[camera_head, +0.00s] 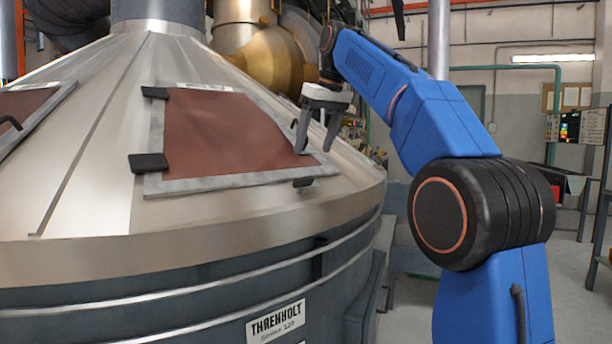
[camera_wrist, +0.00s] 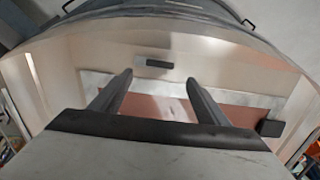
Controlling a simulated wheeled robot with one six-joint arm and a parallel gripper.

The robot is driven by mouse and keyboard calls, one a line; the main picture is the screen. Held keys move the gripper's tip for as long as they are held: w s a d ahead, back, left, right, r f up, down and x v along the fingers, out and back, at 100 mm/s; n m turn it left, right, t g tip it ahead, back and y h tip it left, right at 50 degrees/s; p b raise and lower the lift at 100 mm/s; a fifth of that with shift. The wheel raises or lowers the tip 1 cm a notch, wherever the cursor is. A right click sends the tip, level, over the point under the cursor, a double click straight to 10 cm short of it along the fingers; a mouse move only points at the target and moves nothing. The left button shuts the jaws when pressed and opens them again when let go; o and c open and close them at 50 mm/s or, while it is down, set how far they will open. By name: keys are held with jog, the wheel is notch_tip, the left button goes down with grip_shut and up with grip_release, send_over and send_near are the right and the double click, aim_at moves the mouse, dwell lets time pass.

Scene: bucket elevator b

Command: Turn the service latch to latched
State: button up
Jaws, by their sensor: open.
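A hatch with a reddish-brown panel (camera_head: 225,133) in a pale metal frame (camera_head: 235,183) lies on the sloping metal cone. A small dark block (camera_head: 303,182) sits at the frame's lower right edge; it also shows in the wrist view (camera_wrist: 153,63) just beyond the frame. It looks like the service latch, but I cannot tell its setting. My gripper (camera_head: 314,150) is open and empty over the hatch's right side, its fingers pointing down the slope. In the wrist view my fingertips (camera_wrist: 158,77) straddle the line towards the block, apparently short of it.
Two dark hinge-like blocks (camera_head: 148,163) sit on the hatch's left edge; one shows in the wrist view (camera_wrist: 269,128). Another hatch (camera_head: 30,112) with a dark handle is at far left. A gold-coloured pipe (camera_head: 268,60) stands behind the cone.

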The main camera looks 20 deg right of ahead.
aim_at(305, 178)
jog(key=x, duration=1)
jog(key=c, duration=1)
